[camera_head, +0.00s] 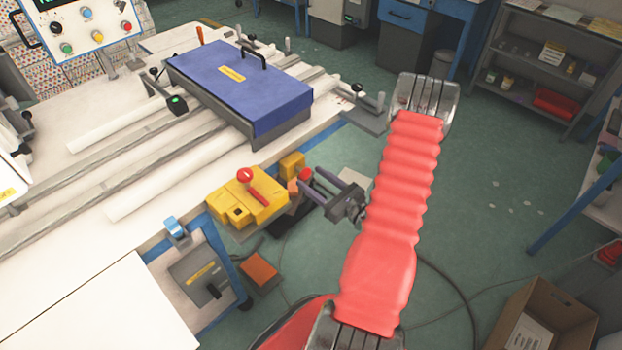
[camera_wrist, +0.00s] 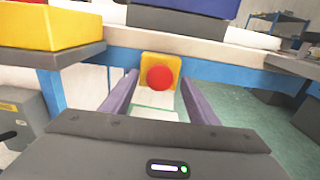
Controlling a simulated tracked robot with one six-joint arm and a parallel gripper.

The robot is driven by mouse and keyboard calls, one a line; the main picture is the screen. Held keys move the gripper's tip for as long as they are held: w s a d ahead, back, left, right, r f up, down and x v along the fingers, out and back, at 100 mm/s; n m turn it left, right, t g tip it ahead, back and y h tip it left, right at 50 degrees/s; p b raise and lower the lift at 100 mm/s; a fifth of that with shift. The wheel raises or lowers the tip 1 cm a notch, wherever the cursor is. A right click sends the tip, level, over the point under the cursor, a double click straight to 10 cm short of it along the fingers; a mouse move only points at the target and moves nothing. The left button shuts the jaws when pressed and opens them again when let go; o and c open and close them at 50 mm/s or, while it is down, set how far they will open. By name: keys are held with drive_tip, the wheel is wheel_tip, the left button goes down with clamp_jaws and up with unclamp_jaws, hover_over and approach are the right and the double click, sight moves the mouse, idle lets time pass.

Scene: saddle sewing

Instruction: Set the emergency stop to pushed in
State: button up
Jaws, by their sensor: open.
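The emergency stop is a round red button (camera_wrist: 160,78) on a yellow box (camera_wrist: 147,60), mounted at the edge of the workbench. In the head view its red button (camera_head: 305,174) shows beside the yellow box (camera_head: 292,163), close to my fingertips. My gripper (camera_head: 302,187) is open and faces the button. In the wrist view the button appears between the two purple fingers, in the gap near their tips. I cannot tell whether the fingers touch it or how far it is pressed in. Nothing is held.
A larger yellow unit with a red-knobbed lever (camera_head: 245,199) stands left of my gripper. A blue-covered machine (camera_head: 240,82) lies on the bench behind. A grey box (camera_head: 199,279) hangs below the bench edge. Open green floor (camera_head: 495,180) lies to the right.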

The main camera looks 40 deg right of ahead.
drive_tip(key=shift+w, duration=0.65)
